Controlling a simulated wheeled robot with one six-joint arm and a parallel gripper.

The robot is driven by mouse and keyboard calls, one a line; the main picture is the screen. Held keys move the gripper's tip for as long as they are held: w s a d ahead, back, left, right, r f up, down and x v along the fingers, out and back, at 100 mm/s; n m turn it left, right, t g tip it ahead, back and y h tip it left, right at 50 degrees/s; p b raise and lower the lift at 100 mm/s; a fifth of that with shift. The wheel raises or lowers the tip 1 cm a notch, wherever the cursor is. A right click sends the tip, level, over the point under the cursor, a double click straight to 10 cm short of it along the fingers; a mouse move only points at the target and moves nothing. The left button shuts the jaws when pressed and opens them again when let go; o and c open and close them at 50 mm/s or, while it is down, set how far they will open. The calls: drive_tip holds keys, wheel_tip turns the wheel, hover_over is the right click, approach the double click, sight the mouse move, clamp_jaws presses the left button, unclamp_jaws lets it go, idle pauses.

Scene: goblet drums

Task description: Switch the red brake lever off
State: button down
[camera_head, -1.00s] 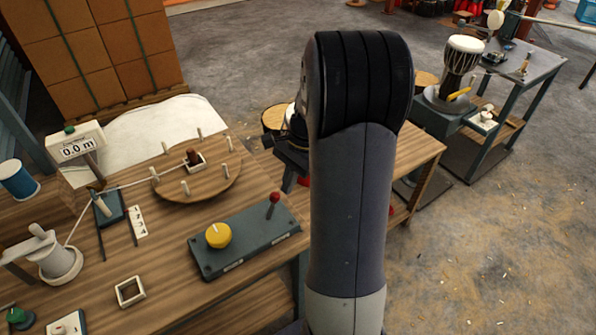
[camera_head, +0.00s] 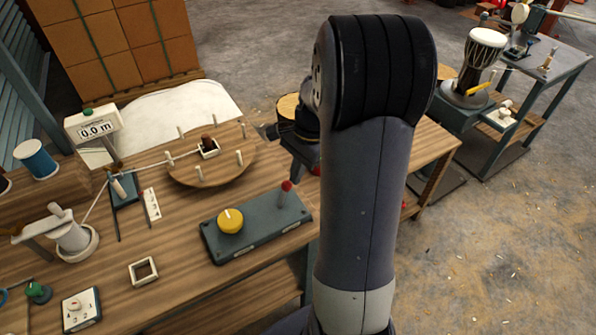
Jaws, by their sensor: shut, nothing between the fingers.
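The red brake lever (camera_head: 286,187) is a short stem with a red knob. It stands up from the right end of a dark grey control box (camera_head: 262,236) on the wooden bench and leans slightly right. A yellow round knob (camera_head: 230,221) sits on the left part of the same box. My gripper (camera_head: 268,132) is dark and partly hidden by my arm. It is shut and empty, above and behind the lever in the picture, apart from it.
A round wooden turntable (camera_head: 212,172) with pegs stands left of my gripper. A meter reading 0.0 m (camera_head: 94,129), a clamp (camera_head: 72,236) and a small white frame (camera_head: 143,271) are further left. A goblet drum (camera_head: 477,62) stands at the back right. Open floor lies right.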

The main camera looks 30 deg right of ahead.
drive_tip(key=shift+a, duration=0.15)
drive_tip(key=shift+a+r+h+p, duration=0.45)
drive_tip(key=shift+a+h, duration=0.35)
drive_tip(key=shift+h, duration=0.1)
drive_tip(key=a+h, duration=0.2)
drive_tip(key=h, duration=0.1)
drive_tip(key=shift+s+a+r, duration=0.1)
drive_tip(key=shift+a+r, duration=0.1)
drive_tip(key=shift+a, duration=1.1)
drive_tip(key=shift+s+a, duration=0.1)
wheel_tip(320, 180, up, 12)
drive_tip(key=w+p, duration=0.1)
drive_tip(key=shift+d+f, duration=0.15)
drive_tip(key=shift+d, duration=0.2)
